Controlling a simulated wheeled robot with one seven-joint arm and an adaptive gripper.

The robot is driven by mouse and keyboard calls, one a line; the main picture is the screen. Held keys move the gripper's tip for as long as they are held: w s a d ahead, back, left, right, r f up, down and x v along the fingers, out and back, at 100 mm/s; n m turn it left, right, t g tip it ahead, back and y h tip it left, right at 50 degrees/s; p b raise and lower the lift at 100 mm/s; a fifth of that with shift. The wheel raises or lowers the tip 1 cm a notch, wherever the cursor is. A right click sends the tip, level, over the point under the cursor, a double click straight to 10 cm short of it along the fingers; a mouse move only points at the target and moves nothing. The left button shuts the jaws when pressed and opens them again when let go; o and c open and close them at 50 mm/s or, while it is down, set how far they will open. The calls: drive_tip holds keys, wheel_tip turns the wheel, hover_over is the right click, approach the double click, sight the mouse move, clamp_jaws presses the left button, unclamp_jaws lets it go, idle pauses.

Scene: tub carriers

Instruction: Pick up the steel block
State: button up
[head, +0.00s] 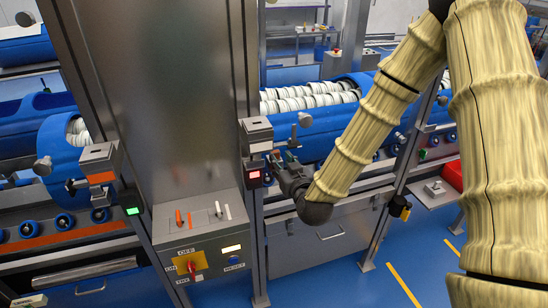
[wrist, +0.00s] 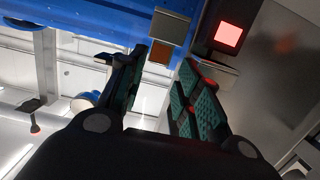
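I cannot tell for certain which piece is the steel block. A grey steel box-shaped piece (head: 256,130) sits on the post right of the wide steel column. In the wrist view a grey block-like piece with a brownish lower face (wrist: 170,27) shows just beyond the fingertips. My gripper (head: 274,162) is beside the post, below and right of the box-shaped piece, next to a red-lit indicator (head: 254,174). In the wrist view my gripper (wrist: 164,60) has its green-padded fingers apart, with nothing visible held between them. The arm hides part of the machine behind.
A similar steel piece with an orange band (head: 100,158) is at left, near a green-lit indicator (head: 133,211). A control panel (head: 205,245) fronts the column. Blue tub carriers (head: 312,128) run behind. A small shelf (head: 432,192) stands right. The blue floor at front is clear.

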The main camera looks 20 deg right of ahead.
sight(276, 153)
drive_tip(key=shift+w+p, duration=1.35)
drive_tip(key=shift+w, duration=0.85)
drive_tip(key=shift+w+f, duration=0.25)
drive_tip(key=shift+w, duration=0.45)
clamp_jaws()
